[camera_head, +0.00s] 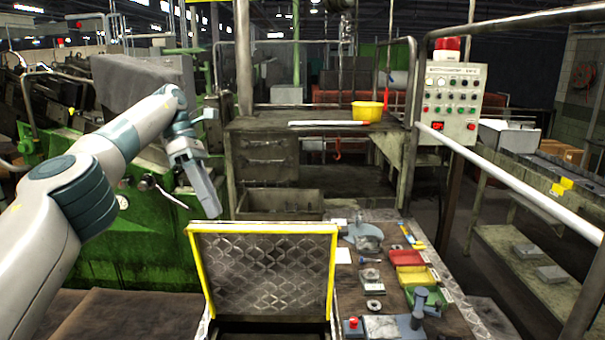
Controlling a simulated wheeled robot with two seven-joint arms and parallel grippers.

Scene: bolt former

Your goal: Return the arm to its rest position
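My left arm (122,142) comes in from the left, raised in front of the green machine. Its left gripper (207,205) hangs down at the end of the arm, above and left of the yellow-edged lid. Nothing shows in its fingers, and from this side I cannot tell whether they are apart or together. My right arm and gripper are not in view.
A raised lid (262,272) with a yellow edge stands below the gripper. The workbench (455,312) right of it holds red and yellow trays (418,276) and small parts. A control panel (450,100) and a white rail (515,184) stand on the right.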

